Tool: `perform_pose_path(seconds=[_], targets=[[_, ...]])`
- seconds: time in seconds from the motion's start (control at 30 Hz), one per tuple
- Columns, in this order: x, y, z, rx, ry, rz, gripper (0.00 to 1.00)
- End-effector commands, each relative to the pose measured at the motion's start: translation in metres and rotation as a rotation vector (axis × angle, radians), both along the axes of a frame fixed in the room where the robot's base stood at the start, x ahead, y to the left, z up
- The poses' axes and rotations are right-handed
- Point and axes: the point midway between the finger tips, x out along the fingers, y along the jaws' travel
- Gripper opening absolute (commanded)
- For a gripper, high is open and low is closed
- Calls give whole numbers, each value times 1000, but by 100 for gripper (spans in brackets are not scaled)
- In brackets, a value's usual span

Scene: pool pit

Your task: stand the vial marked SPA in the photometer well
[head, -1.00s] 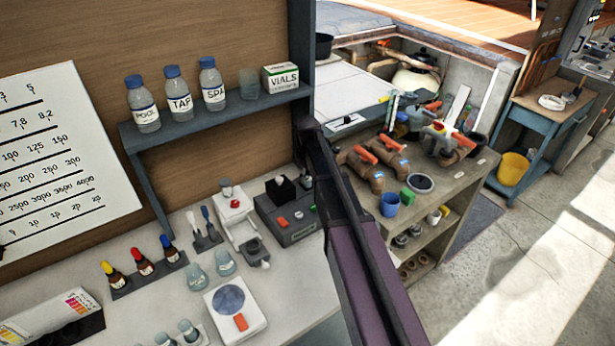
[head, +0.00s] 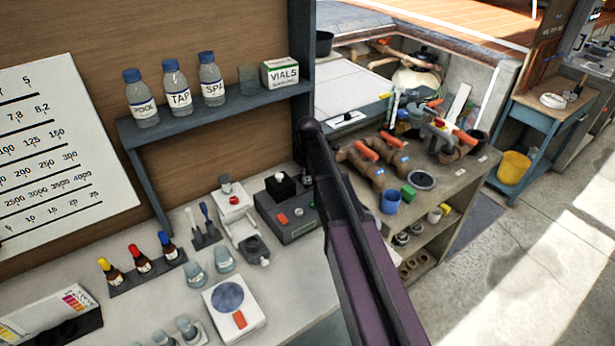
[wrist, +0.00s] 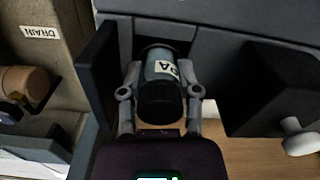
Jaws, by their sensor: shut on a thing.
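My gripper (wrist: 160,78) shows in the wrist view, its two grey fingers shut on the sides of the SPA vial (wrist: 159,68). The vial is bluish with a black cap (wrist: 160,104) turned toward the camera. Its pale label is partly visible and reads "PA". In the head view the photometer (head: 287,227) is a dark grey box with a black block on top, on the bench beside my arm. My arm covers its right edge, and its well cannot be made out. My gripper and the vial cannot be made out in the head view.
The shelf (head: 231,104) holds bottles marked POOL, TAP and SPA and a VIALS box (head: 280,73). Dropper bottles, beakers and a scale (head: 236,305) crowd the bench.

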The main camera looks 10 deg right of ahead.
Motion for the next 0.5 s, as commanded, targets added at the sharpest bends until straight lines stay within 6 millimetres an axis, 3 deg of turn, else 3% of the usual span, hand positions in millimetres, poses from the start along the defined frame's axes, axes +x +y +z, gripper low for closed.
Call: perform_pose_path(seconds=[0.5], targets=[[-1, 0, -9, 0, 2, 0, 2]])
